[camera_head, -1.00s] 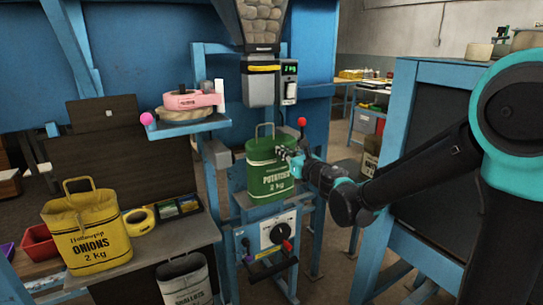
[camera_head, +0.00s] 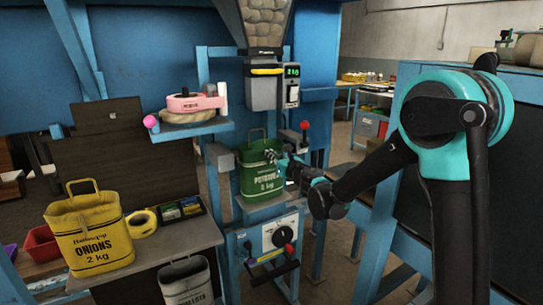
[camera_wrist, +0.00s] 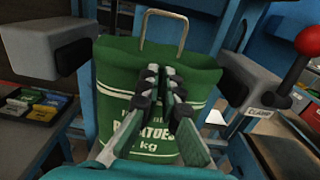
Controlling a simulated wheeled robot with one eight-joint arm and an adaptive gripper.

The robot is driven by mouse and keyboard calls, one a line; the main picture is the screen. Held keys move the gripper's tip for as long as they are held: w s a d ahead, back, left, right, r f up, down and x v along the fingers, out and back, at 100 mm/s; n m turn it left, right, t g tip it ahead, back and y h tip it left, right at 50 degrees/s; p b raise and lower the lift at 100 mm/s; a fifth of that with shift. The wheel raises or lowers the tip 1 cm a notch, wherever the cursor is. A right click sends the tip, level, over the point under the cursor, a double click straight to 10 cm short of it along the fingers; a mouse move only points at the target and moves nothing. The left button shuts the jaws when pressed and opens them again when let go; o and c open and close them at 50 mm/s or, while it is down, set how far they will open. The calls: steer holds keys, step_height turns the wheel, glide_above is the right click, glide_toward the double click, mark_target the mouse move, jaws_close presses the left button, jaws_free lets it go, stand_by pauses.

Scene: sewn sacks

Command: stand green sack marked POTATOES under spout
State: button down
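The green sack marked POTATOES (camera_head: 262,187) is upright under the spout (camera_head: 262,92), with a clear gap between its wire handle and the spout. It seems to be on or just above the small blue stand; its base contact is unclear. In the wrist view the sack (camera_wrist: 110,75) is between two grey clamp pads, a left one (camera_wrist: 42,42) and a right one (camera_wrist: 262,80). My gripper (camera_head: 275,160) is at the sack's front right. In the wrist view my gripper's fingertips (camera_wrist: 161,76) are close together at the upper front, apparently pinching the cloth.
A red-knobbed lever (camera_head: 305,126) stands right of the sack. A dial panel (camera_head: 277,234) is below. A yellow ONIONS sack (camera_head: 92,238) sits on the left bench, with a grey sack (camera_head: 187,284) lower down.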

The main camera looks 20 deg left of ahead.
steer(key=shift+f, duration=0.15)
steer(key=c, duration=1.7)
jaws_free()
steer(key=v, duration=1.2)
steer(key=shift+s, duration=0.1)
